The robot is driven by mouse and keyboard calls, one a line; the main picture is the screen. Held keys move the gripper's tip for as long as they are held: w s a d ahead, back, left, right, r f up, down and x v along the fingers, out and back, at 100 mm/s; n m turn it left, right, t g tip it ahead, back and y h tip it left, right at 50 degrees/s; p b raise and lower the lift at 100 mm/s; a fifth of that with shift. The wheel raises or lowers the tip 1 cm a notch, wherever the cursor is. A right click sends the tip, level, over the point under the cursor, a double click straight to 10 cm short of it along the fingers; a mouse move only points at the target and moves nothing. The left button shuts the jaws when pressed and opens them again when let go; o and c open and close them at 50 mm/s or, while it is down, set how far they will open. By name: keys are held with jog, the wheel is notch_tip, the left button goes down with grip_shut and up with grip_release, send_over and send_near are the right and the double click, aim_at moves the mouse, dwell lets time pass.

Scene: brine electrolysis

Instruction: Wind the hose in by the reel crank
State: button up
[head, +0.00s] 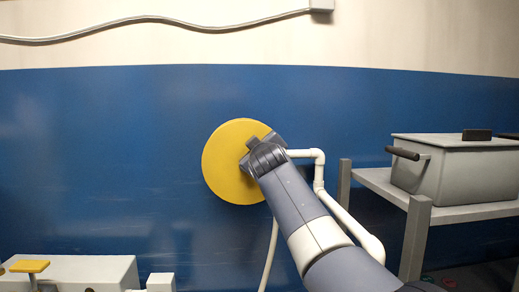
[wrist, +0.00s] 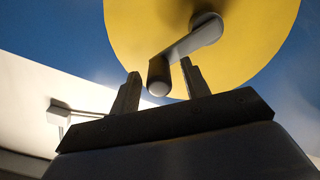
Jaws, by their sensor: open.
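The yellow reel disc (head: 228,165) is mounted on the blue wall in the head view. It fills the top of the wrist view (wrist: 255,55). In the wrist view a grey crank arm (wrist: 190,42) runs from the disc's hub down to a dark handle (wrist: 158,76) with a pale round end. My gripper (wrist: 160,82) is open, with one finger on each side of the handle; I cannot tell whether either touches it. In the head view my gripper (head: 262,147) is in front of the disc and hides the crank. A pale hose (head: 270,255) hangs below the reel.
A white pipe (head: 319,170) bends beside my arm on the right. A grey shelf (head: 460,212) at the right holds a lidded grey box (head: 445,170) with a dark handle. A pale unit with a yellow top piece (head: 30,266) stands at lower left. The wall left of the reel is clear.

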jog(key=s+d+b, duration=0.2)
jog(key=s+b, duration=0.2)
jog(key=s, duration=0.6)
jog(key=shift+s, duration=0.35)
dwell(0.3)
jog(key=shift+w+a+p, duration=0.35)
jog(key=shift+w+p, duration=0.35)
jog(key=shift+w, duration=1.1)
jog(key=shift+w+a+p, duration=0.3)
jog(key=shift+w+p, duration=0.35)
jog(key=shift+w, duration=1.1)
jog(key=shift+w+a+p, duration=0.35)
jog(key=shift+w+p, duration=0.35)
jog(key=shift+w, duration=1.1)
